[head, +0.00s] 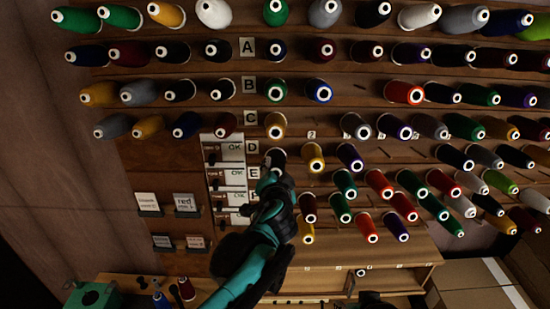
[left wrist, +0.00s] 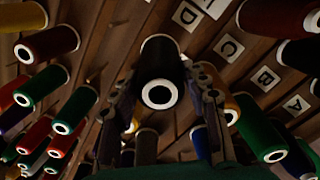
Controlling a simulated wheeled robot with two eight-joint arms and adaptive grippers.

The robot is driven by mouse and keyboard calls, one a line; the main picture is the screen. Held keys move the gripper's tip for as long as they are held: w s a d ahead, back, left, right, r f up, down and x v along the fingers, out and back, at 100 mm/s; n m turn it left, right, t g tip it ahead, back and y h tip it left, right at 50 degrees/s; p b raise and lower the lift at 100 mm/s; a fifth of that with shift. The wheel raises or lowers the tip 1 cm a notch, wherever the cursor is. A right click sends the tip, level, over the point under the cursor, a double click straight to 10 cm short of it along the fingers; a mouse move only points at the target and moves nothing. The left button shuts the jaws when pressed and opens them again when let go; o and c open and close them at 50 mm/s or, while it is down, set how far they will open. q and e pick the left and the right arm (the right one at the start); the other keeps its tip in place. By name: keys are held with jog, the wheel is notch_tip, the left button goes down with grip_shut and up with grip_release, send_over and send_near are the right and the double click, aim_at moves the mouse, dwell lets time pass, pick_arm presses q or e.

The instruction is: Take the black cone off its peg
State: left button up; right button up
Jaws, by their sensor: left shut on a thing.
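The black cone (head: 275,156) is at the left end of row D on the thread wall, just right of the D label. In the left wrist view the black cone (left wrist: 163,58) faces the camera with its white ring end. My left gripper (head: 274,168) reaches up from below and is shut on this cone, with a finger on each side of it in the left wrist view (left wrist: 162,92). The peg is hidden behind the cone, so I cannot tell how far the cone sits on it.
Coloured cones crowd the wall; a yellow cone (head: 313,156) is close at the right. White label cards (head: 228,170) hang at the left. Below are a wooden shelf (head: 400,280), a green box (head: 92,295) and a cardboard box (head: 480,285). Bare wall lies at far left.

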pick_arm(q)
jog(key=p+v, duration=0.2)
jog(key=v, duration=0.4)
dwell(0.3)
jog(key=shift+f, duration=0.1)
jog(key=s+r+p, duration=0.1)
jog(key=s, duration=0.1)
jog(key=s+r+p, duration=0.2)
dwell(0.4)
jog(key=shift+f, duration=0.1)
